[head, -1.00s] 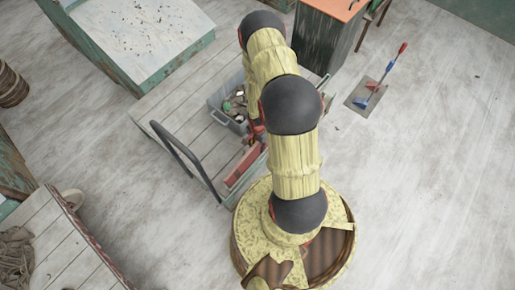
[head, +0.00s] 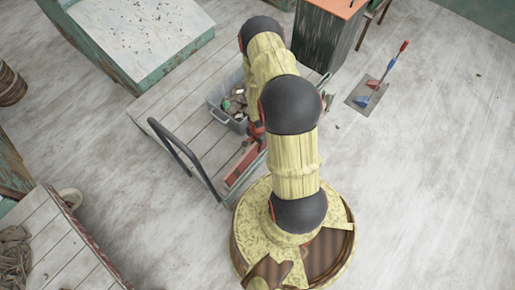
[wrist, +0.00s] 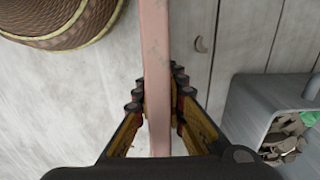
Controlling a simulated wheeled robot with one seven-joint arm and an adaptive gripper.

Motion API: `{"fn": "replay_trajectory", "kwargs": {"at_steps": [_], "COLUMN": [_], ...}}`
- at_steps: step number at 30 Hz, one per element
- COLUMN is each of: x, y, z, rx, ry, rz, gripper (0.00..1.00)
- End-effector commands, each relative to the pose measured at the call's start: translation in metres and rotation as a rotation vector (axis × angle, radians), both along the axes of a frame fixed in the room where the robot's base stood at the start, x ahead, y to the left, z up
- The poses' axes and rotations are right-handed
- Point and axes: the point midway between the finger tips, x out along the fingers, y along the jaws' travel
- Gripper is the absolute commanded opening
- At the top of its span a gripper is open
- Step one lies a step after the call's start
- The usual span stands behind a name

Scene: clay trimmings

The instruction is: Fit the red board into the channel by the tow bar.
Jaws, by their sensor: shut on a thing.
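The red board (head: 243,165) is long and narrow. In the head view it lies along the near edge of the planked cart (head: 185,122), close to the foot of the dark tow bar (head: 181,150). My gripper (head: 257,138) is at the board's far end, partly hidden by my arm. In the wrist view the board (wrist: 156,65) runs between the fingers of my gripper (wrist: 159,105), which are shut on it. The channel is not clearly visible, so I cannot tell whether the board is seated in it.
A grey bin (head: 214,111) of scraps stands on the cart beside my gripper; it also shows in the wrist view (wrist: 245,105). A pale-topped block (head: 140,35) and a dark cabinet (head: 322,42) stand behind. A dustpan (head: 368,95) lies on open floor at right.

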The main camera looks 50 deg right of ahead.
Motion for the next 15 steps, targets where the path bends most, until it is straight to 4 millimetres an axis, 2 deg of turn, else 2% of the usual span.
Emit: {"fn": "replay_trajectory", "kwargs": {"at_steps": [4,15], "x": [0.0000,0.0000], "y": [0.0000,0.0000], "z": [0.0000,0.0000], "rx": [0.000,0.000], "ry": [0.000,0.000], "rz": [0.000,0.000], "gripper": [0.00,0.00]}}
